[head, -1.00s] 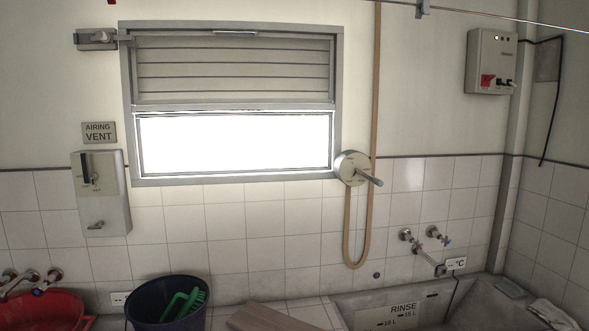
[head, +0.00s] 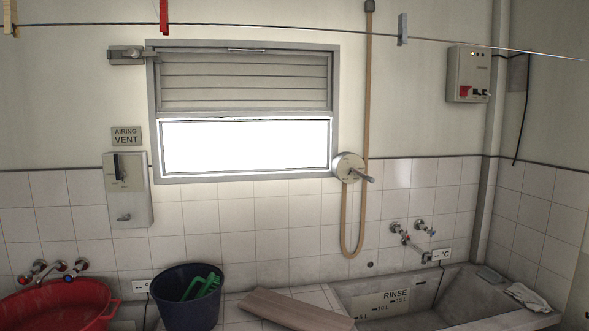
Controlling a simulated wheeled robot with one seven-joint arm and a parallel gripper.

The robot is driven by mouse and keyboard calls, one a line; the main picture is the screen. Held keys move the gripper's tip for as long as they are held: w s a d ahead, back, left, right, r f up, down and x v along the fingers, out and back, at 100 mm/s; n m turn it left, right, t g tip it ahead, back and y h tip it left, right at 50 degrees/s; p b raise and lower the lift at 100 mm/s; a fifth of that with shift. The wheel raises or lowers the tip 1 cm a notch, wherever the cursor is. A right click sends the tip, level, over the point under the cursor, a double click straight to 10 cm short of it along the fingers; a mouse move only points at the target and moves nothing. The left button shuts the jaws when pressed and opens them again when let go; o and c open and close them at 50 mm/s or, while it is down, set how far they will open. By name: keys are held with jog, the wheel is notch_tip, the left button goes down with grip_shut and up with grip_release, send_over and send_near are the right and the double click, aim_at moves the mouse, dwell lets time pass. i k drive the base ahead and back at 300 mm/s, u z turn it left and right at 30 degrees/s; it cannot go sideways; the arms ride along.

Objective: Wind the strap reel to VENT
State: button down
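The strap reel (head: 348,166) is a round metal disc with a crank handle (head: 366,178) sticking out to the right, on the wall at the window's lower right corner. Small marks on its face are too small to read. A tan strap (head: 367,95) runs down the wall past the reel and hangs in a loop below it. The slatted shutter (head: 245,82) covers about the upper half of the window (head: 245,146); the lower half is bright. My gripper is not in view.
A clothesline (head: 270,26) with pegs crosses in front. Below are a red basin (head: 60,304), a dark bucket (head: 190,310), a board (head: 292,308) and the rinse tub (head: 440,290).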

aim_at(371, 179)
jog(key=z, duration=0.2)
jog(key=i, duration=1.2)
jog(key=u, duration=0.4)
